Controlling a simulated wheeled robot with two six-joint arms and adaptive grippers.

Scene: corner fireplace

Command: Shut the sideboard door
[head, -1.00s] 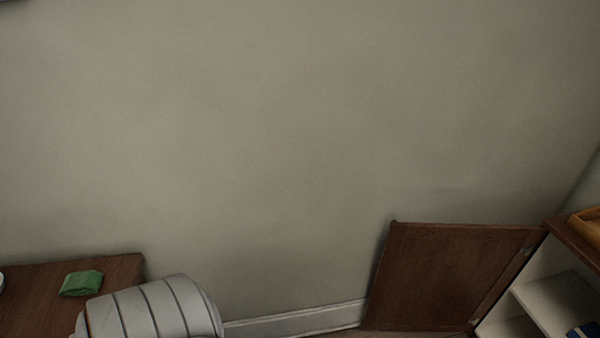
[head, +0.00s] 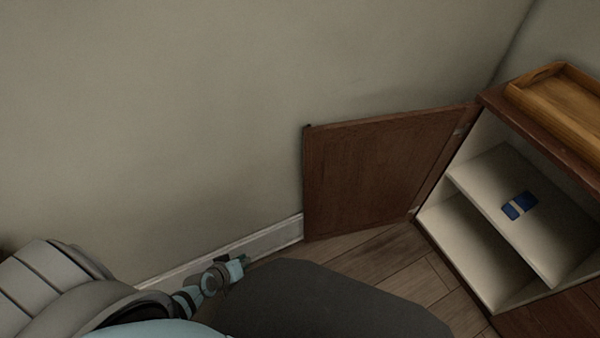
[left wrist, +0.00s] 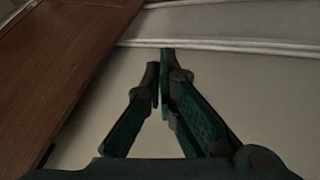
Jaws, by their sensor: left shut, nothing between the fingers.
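The sideboard (head: 472,235) stands at the right of the head view. Its brown door (head: 375,175) is wide open, swung out to the left near the wall. Inside, a pale shelf (head: 500,215) is exposed. My left gripper (head: 238,267) is low at the bottom of the head view, left of the door and apart from it. In the left wrist view its fingers (left wrist: 160,75) are shut and empty. My right gripper is out of sight.
A white skirting board (head: 220,250) runs along the wall. Wooden floor (head: 375,255) lies open before the door. A brown wooden surface (left wrist: 70,65) shows in the left wrist view.

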